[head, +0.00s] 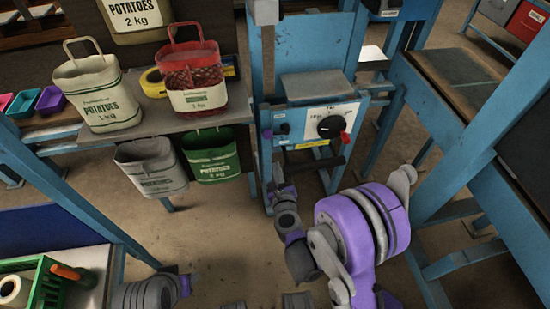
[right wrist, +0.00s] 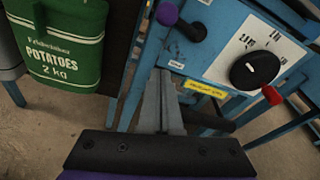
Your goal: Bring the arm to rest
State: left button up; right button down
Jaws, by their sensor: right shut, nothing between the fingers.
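My right arm comes in from the lower right of the head view, with its large purple joint in front of the blue machine. My right gripper (head: 278,172) is in front of the left part of the machine's lower frame. In the right wrist view its two grey fingers (right wrist: 163,98) are together, with nothing between them. They point toward the machine, below its purple-tipped lever. Grey and purple parts of my left arm show at the lower left of the head view; I do not see its gripper fingers.
The blue machine (head: 319,88) has a black dial (head: 330,127) and a red-tipped lever. A grey sack (head: 152,168) and a green sack (head: 213,157) hang below. A blue-legged bench (head: 460,85) is at right.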

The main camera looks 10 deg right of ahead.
pick_arm(q)
jog(key=shift+r, duration=0.15)
pick_arm(e)
jog(key=shift+s+r, duration=0.25)
jog(key=shift+s, duration=0.85)
jog(key=shift+s+r, duration=0.2)
jog(key=shift+s, duration=0.9)
jog(key=s+a+r+n+g+y, duration=0.1)
jog(key=s+r+n+g+y, duration=0.2)
jog(key=n, duration=0.6)
jog(key=s+a+r+n+g+y, duration=0.1)
jog(key=s+a+r+n+y, duration=0.15)
jog(key=r+n, duration=0.45)
jog(key=s+d+f+n+g+h, duration=0.2)
jog(key=s+d+n+g+h, duration=0.15)
jog(key=s+d+n, duration=0.45)
jog(key=s+d+f+n+g+h, duration=0.2)
jog(key=s+d+n+g, duration=0.2)
jog(key=s+n, duration=0.7)
pick_arm(q)
notch_tip(320, 180, up, 24)
jog(key=w+t+p, duration=0.1)
jog(key=p, duration=2)
jog(key=shift+w, duration=0.15)
pick_arm(e)
notch_tip(320, 180, up, 23)
jog(key=m+t, duration=0.1)
jog(key=m, duration=0.1)
jog(key=shift+s+a+r, duration=0.15)
jog(key=shift+s, duration=0.1)
